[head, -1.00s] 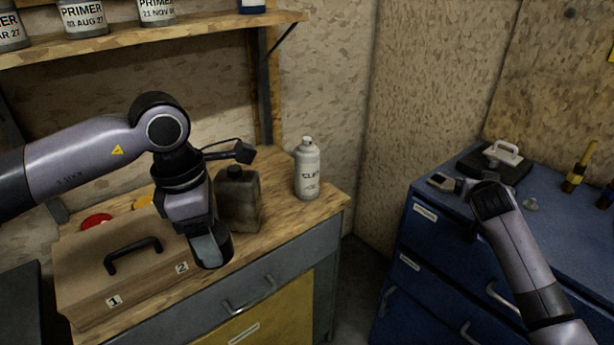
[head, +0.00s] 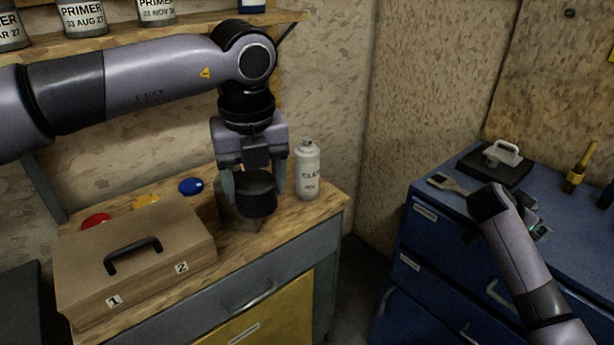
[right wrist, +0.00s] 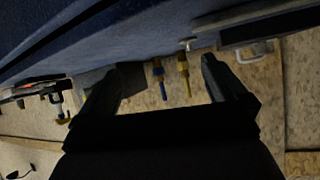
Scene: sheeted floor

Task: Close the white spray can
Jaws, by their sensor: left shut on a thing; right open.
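The white spray can (head: 307,178) stands upright on the wooden bench at the right in the head view, its label partly readable and its small white nozzle top bare. My left gripper (head: 254,188) is just left of the can, pointing down, its fingers around a black round cap-like piece (head: 258,197). The piece is held in front of and above the dark canister (head: 237,222), which it partly hides. The held piece and the can look apart. My right gripper is over the blue cabinet, its tips mostly hidden in the head view; the right wrist view shows its fingers (right wrist: 167,65) open and empty.
A brown toolbox (head: 135,245) stands on the bench front left, with red (head: 95,221), yellow (head: 146,201) and blue (head: 191,186) discs behind it. A shelf with primer cans (head: 82,16) is above. The blue cabinet (head: 450,250) holds a trowel-like tool (head: 502,152) and brushes (head: 580,166).

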